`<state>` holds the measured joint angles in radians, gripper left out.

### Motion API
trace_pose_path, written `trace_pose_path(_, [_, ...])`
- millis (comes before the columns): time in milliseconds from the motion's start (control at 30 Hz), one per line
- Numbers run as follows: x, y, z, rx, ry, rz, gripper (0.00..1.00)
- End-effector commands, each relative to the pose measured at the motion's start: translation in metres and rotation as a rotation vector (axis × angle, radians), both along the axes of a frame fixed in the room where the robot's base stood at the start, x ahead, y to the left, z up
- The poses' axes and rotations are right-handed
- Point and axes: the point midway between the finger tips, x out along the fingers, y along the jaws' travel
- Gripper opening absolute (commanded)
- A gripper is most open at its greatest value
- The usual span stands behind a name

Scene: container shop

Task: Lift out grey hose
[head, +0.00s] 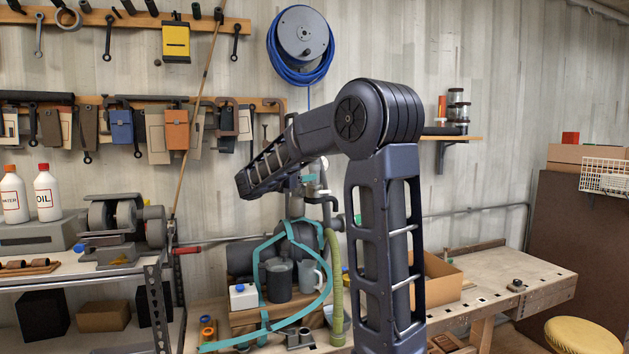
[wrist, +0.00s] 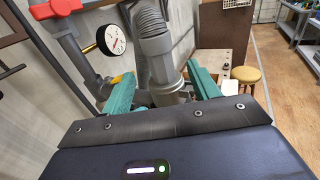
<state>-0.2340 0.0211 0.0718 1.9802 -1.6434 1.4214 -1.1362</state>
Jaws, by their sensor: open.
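The grey ribbed hose (wrist: 150,24) stands at the top middle of the wrist view. Its lower end meets a smooth grey pipe fitting (wrist: 162,62). My gripper (wrist: 163,76) is open, with one teal finger on each side of the fitting and the hose above it. I cannot tell whether either finger touches. In the head view my arm hides much of this area, and I cannot make out the grey hose or the fingers clearly.
A pressure gauge (wrist: 111,40) and a red valve handle (wrist: 55,8) stand close on the left. The bench's right part (head: 515,272) is mostly clear.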

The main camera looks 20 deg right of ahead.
Motion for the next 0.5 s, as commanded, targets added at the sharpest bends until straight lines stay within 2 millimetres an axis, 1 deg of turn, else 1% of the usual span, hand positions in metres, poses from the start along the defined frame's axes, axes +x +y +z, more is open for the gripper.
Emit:
trace_pose_path(33, [0.004,-0.007,0.000,0.001,0.000,-0.002,0.61])
trace_pose_path(133, [0.010,-0.019,-0.001,0.001,0.000,-0.002,0.61])
trace_pose_path(367, [0.016,-0.031,-0.001,0.001,0.000,-0.001,0.61])
trace_pose_path(500, [0.023,-0.046,-0.001,0.002,0.000,-0.002,0.61])
